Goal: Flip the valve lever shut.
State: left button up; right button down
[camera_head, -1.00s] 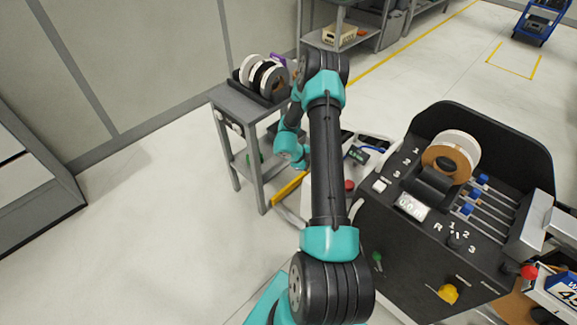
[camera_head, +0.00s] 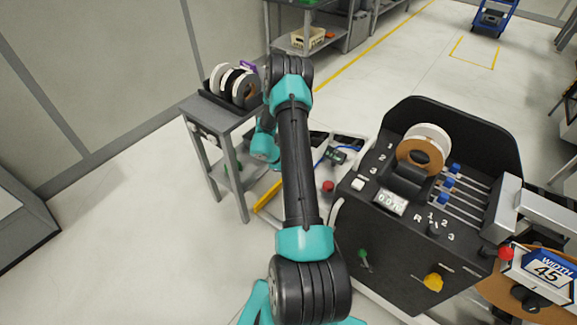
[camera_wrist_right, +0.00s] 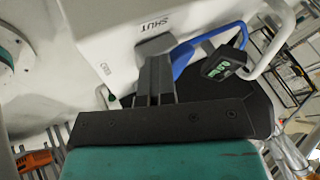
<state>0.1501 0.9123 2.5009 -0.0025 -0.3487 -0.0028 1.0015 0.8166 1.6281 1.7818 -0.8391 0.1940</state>
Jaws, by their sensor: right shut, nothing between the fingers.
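The blue lever (camera_wrist_right: 186,58) shows in the right wrist view beside a white housing printed "SHUT". A blue curved piece continues from it to the right, behind a small meter (camera_wrist_right: 222,62) with green digits. My right gripper (camera_wrist_right: 156,62) is shut and empty, its fingertips at the housing just left of the blue lever. I cannot tell whether they touch it. In the head view, the blue part (camera_head: 347,148) shows small next to the meter, right of my arm. That arm hides its own gripper there. My left gripper is in neither view.
A black control console (camera_head: 390,240) with reels and knobs stands to the right. A red button (camera_head: 328,186) sits beside my arm. A grey cart (camera_head: 222,122) with tape reels stands at the left. Open floor lies on the left.

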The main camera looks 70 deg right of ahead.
jog(key=shift+r, duration=0.15)
jog(key=v, duration=0.9)
jog(key=shift+w+r, duration=0.25)
jog(key=shift+w, duration=0.15)
jog(key=w+a+f+n+t, duration=0.2)
jog(key=w+a+n+t, duration=0.15)
jog(key=a+n, duration=0.4)
jog(key=w+a+f+n+t+y, duration=0.1)
jog(key=w+a+f+n+t, duration=0.2)
jog(key=a+n, duration=0.45)
jog(key=w+a+f+n+t, duration=0.2)
jog(key=w+a+n, duration=0.25)
jog(key=a, duration=0.45)
jog(key=s+a+n+g+y, duration=0.1)
jog(key=s+a+n+y, duration=0.2)
jog(key=a+n, duration=0.4)
jog(key=s+a+n+g+y, duration=0.1)
jog(key=s+a+n+y, duration=0.3)
jog(key=a, duration=1.2)
jog(key=n+y, duration=0.1)
jog(key=n, duration=0.3)
jog(key=shift+a+f, duration=0.2)
jog(key=shift+f, duration=0.1)
